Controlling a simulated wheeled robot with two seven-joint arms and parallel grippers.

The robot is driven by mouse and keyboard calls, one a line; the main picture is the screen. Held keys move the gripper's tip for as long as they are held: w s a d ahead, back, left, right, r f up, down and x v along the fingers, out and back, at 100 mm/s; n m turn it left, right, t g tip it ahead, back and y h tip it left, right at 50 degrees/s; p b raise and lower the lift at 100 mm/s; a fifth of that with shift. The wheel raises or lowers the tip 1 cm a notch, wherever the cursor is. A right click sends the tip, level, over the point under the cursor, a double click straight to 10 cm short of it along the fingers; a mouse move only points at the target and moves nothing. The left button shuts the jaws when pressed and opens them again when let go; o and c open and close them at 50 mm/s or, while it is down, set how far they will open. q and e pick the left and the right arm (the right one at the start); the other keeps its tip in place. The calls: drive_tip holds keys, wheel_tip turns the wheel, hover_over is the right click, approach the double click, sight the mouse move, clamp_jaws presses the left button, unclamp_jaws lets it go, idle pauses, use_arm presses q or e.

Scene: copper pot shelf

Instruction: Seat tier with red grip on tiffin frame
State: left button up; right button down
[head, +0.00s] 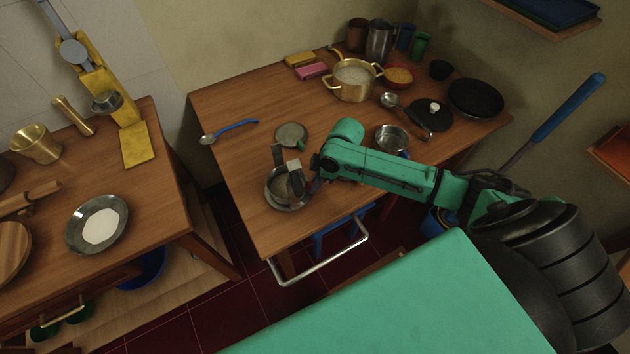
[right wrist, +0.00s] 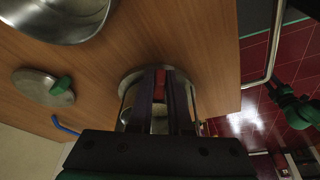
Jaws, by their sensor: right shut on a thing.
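My right gripper (head: 297,181) points down at the front left of the middle table, over round steelware. In the right wrist view, its fingers (right wrist: 166,103) are shut on the red grip (right wrist: 169,76) of a tier. A round steel rim (right wrist: 128,83) shows around the fingertips. The fingers hide much of both, so I cannot tell whether the tier is seated.
A grey lid with a green grip (head: 290,134) lies just behind the gripper. A steel bowl (head: 391,138) is to its right, and a blue-handled spoon (head: 228,131) is at left. A brass pot (head: 352,84) stands further back. The table's front edge is close to the gripper.

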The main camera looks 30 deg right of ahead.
drive_tip(key=c, duration=0.8)
unclamp_jaws()
drive_tip(key=shift+o, duration=0.2)
drive_tip(key=v, duration=1.4)
drive_tip(key=shift+r, duration=0.3)
drive_tip(key=shift+d+f, duration=0.1)
